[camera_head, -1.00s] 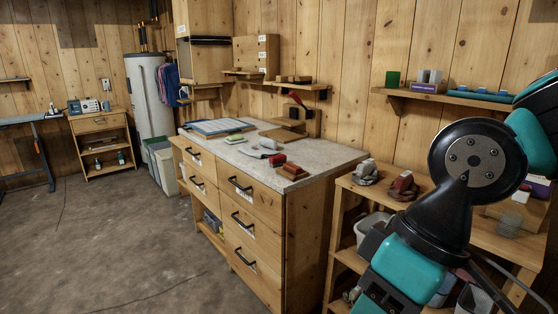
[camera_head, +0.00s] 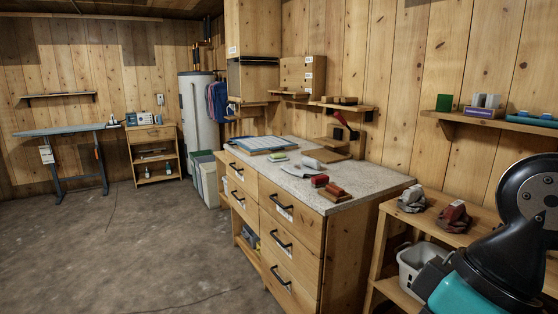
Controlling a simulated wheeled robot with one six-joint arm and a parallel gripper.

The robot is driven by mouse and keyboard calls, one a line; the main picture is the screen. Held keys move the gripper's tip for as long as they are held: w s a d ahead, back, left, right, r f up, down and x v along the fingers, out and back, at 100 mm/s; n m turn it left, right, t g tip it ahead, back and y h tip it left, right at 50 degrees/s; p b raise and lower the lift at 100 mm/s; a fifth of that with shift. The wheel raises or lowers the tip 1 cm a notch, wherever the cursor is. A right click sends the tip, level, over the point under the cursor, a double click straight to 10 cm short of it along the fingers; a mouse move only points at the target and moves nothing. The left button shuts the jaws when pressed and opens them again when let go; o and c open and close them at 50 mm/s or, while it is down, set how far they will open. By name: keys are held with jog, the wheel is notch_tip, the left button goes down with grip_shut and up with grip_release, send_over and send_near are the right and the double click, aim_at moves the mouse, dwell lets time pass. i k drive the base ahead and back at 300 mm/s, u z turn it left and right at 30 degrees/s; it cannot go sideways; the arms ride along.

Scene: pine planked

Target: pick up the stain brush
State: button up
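No item can be told for certain as the stain brush. On the speckled counter top (camera_head: 372,193), near its front right edge, lie a small red block (camera_head: 320,181) and a reddish-brown wooden piece (camera_head: 334,193), either of which could be a brush; bristles are too small to make out. A red-handled tool (camera_head: 342,121) is at the small wooden stand against the wall. Two grey lumps, one with a red top (camera_head: 453,215), sit on the right shelf unit. My gripper is not in view; only black and teal links of my arm show at lower right.
The counter also bears a blue-framed sheet (camera_head: 264,145), a green-and-white pad (camera_head: 280,157) and a grey-white item (camera_head: 311,164). A grey bin (camera_head: 425,262) sits on the right shelf unit. An ironing board (camera_head: 62,131) stands far left. The floor (camera_head: 130,250) at left is clear.

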aim_at(319, 181)
jog(key=u, duration=0.1)
jog(key=i, duration=2.5)
jog(key=z, duration=0.25)
